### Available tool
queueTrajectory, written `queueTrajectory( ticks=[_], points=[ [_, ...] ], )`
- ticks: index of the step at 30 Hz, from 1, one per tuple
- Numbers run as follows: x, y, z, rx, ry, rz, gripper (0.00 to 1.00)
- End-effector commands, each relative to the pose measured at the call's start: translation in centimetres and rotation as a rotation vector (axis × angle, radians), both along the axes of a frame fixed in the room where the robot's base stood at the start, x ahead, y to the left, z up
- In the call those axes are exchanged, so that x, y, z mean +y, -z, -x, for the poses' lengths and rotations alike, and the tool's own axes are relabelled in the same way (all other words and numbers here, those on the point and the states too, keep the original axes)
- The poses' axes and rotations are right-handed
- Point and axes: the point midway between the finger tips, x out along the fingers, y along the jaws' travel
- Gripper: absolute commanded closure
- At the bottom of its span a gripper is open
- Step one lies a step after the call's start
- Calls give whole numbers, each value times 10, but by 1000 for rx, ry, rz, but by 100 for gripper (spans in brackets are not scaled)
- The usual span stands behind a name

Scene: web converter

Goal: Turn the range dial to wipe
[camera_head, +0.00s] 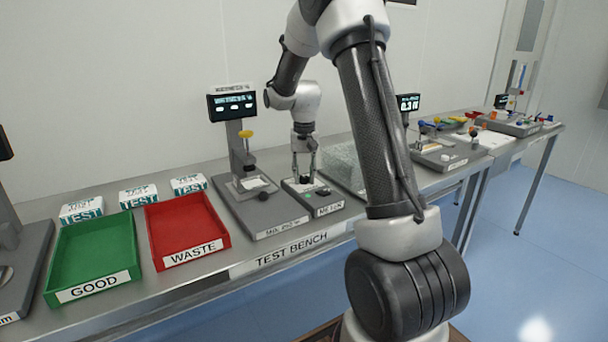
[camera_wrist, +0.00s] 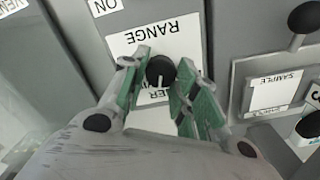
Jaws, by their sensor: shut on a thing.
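The range dial (camera_wrist: 160,70) is a round black knob with a white pointer line, set on a white plate marked RANGE (camera_wrist: 160,34) in the wrist view. The pointer aims toward the bottom of that view. Lettering on the plate is partly covered by the fingers, and I cannot read a wipe mark. My gripper (camera_wrist: 157,78) has its green-padded fingers on both sides of the dial, shut on it. In the head view my gripper (camera_head: 304,176) points down over the small grey unit (camera_head: 318,206); the dial is hard to make out there.
A grey tester with a screen (camera_head: 232,105) and yellow-topped post stands just left of my gripper. A clear box (camera_head: 343,165) is close on the right. Red WASTE (camera_head: 190,254) and green GOOD (camera_head: 95,288) trays sit further left. A SAMPLE plate (camera_wrist: 272,92) lies beside the dial's unit.

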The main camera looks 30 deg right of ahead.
Motion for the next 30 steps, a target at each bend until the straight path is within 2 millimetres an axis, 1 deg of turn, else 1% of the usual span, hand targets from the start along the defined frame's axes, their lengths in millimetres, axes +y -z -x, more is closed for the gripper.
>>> queueTrajectory(
  ticks=[9, 18, 24, 30],
  points=[
    [-1, -1, 0, -1, 300, 1, 94],
    [-1, -1, 1, -1, 541, 0, 94],
    [-1, -1, 1, -1, 650, 0, 94],
    [-1, -1, 1, -2, 710, 0, 94]
  ],
)
